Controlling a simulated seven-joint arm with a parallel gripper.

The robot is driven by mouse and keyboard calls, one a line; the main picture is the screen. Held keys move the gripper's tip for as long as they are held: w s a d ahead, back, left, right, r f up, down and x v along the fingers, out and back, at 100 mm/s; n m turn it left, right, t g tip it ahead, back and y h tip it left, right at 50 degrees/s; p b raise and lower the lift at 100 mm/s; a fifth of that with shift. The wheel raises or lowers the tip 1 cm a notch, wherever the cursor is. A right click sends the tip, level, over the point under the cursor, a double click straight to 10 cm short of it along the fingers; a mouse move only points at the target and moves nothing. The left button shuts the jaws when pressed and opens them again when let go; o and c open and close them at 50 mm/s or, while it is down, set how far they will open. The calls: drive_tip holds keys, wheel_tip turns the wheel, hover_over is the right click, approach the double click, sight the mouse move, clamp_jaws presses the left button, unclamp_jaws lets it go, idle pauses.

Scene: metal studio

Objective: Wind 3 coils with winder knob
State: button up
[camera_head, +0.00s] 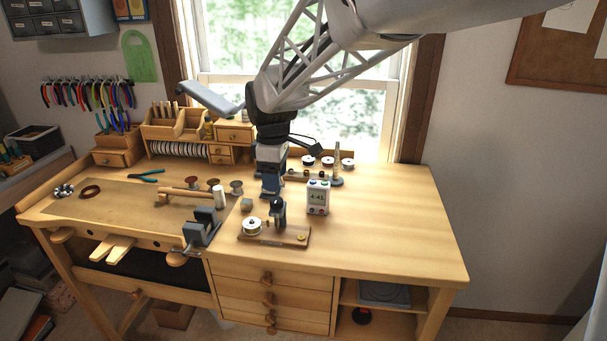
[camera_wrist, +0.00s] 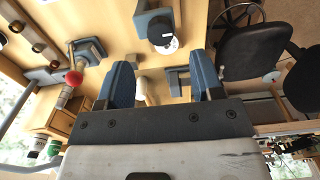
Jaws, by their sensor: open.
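The winder stands near the bench's front middle in the head view: a dark upright (camera_head: 278,212) on a wooden base (camera_head: 272,240). A white spool (camera_head: 252,226) sits at the base's left, and a small brass-coloured round piece (camera_head: 301,238) at its right. I cannot tell which part is the knob. My gripper (camera_head: 270,192) points down behind the winder, apart from it. In the wrist view its blue fingers (camera_wrist: 165,88) are spread with nothing clearly held between them. A dark part with a white disc (camera_wrist: 166,44) lies beyond the fingertips; I cannot tell what it is.
Several spools stand behind, with a grey upright post (camera_head: 337,165). The bench's right side (camera_head: 400,220) is clear.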

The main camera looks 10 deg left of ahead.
sight(276, 200)
drive_tip(key=shift+f, duration=3.25)
drive_tip(key=shift+c, duration=0.3)
drive_tip(key=c, duration=0.9)
drive_tip(key=shift+o, duration=0.2)
drive_tip(key=shift+m, duration=0.4)
